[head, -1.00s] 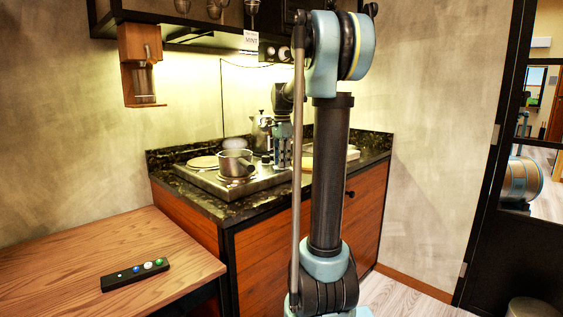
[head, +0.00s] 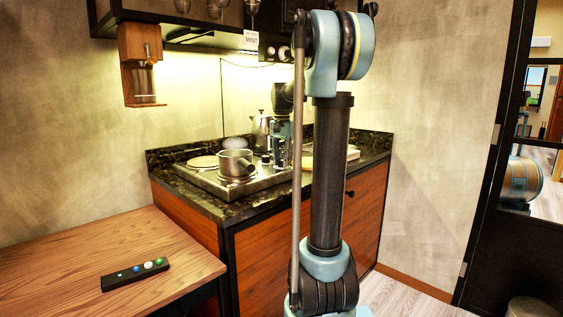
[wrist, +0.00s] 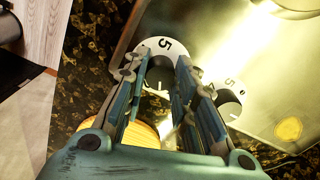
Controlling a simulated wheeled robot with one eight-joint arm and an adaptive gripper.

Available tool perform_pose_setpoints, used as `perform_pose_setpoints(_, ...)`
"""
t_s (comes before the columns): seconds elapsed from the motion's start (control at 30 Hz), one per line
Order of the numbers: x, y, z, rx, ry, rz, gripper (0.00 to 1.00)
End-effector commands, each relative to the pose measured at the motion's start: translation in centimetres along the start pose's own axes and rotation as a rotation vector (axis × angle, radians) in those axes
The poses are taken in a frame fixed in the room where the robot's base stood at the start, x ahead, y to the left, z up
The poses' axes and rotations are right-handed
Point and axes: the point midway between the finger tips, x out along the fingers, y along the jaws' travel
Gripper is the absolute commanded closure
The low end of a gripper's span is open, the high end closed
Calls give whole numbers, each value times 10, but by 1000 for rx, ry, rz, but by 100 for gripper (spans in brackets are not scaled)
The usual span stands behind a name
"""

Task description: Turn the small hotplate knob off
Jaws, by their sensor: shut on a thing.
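The steel hotplate (head: 215,182) sits on the dark stone counter, with a saucepan (head: 236,161) on its front burner. In the wrist view, two knobs with white numbered dials show on its steel edge. My gripper (wrist: 166,62) is shut on one knob (wrist: 160,73), its fingers on either side of the dark grip. The other knob (wrist: 229,100) is just right of the right finger. I cannot tell from the dials which knob serves the small plate. In the head view my gripper (head: 280,158) is at the hotplate's right end, its fingertips too small to make out.
A metal moka pot (head: 260,128) stands behind my gripper. A wooden table (head: 90,250) with a black button strip (head: 135,274) is at front left. A shelf hangs above the counter. A round yellow thing (wrist: 140,134) is under the fingers.

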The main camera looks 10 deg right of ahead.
Motion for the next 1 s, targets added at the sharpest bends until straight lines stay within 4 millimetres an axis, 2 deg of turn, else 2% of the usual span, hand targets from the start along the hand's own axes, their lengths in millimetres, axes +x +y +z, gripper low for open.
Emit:
perform_pose_setpoints(0.7,-2,-2,-3,-678,7,-1,99)
perform_pose_setpoints(1.0,-2,-2,-3,-918,7,0,98)
